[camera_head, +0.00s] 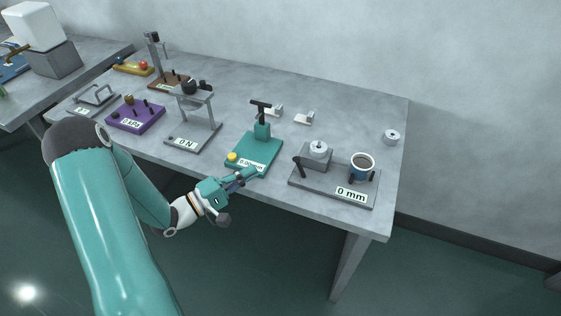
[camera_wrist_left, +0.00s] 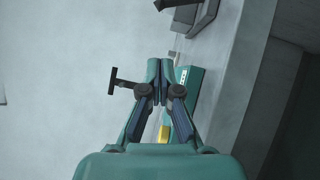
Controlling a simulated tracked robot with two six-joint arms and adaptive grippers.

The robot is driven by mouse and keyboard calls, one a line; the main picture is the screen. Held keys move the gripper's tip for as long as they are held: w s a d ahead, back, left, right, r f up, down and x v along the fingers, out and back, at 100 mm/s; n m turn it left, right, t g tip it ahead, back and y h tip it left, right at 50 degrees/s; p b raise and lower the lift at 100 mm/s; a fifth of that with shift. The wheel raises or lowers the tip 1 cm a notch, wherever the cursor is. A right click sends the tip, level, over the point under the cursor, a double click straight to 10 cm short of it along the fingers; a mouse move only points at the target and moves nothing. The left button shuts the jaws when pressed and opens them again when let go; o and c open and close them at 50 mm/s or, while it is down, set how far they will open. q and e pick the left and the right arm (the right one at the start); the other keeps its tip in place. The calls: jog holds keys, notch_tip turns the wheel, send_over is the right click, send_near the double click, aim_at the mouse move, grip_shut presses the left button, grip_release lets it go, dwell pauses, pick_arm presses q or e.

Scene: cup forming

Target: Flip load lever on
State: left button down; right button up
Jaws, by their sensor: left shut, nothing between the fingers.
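No part is marked as the load lever, so I cannot tell for sure which one it is. A short dark lever (camera_head: 300,166) stands at the left end of the grey plate with the "0 mm" display (camera_head: 351,194). A grey stand with a "0 N" display (camera_head: 185,142) carries dark parts on top. My left gripper (camera_head: 252,172) is shut and empty at the front edge of the teal "0.00 mm" device (camera_head: 262,150), left of the dark lever and apart from it. In the left wrist view the gripper (camera_wrist_left: 160,68) has its fingers together. My right gripper is out of view.
A purple "0 kPa" box (camera_head: 135,114) is to the left. Small white blocks (camera_head: 305,118) lie behind. The table's front edge (camera_head: 310,210) is close to my gripper.

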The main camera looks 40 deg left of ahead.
aim_at(300, 167)
pick_arm(q)
jog(key=x, duration=0.5)
jog(key=shift+w+d+r+p, duration=0.2)
jog(key=shift+w+p, duration=0.1)
jog(key=shift+p, duration=0.1)
jog(key=shift+w+d+r, duration=0.1)
jog(key=shift+w+d, duration=0.1)
jog(key=shift+d, duration=0.3)
jog(key=shift+w+d+r, duration=0.1)
jog(key=shift+w+d, duration=0.1)
jog(key=shift+d, duration=0.35)
jog(key=shift+w+d+p, duration=0.3)
jog(key=shift+d, duration=0.35)
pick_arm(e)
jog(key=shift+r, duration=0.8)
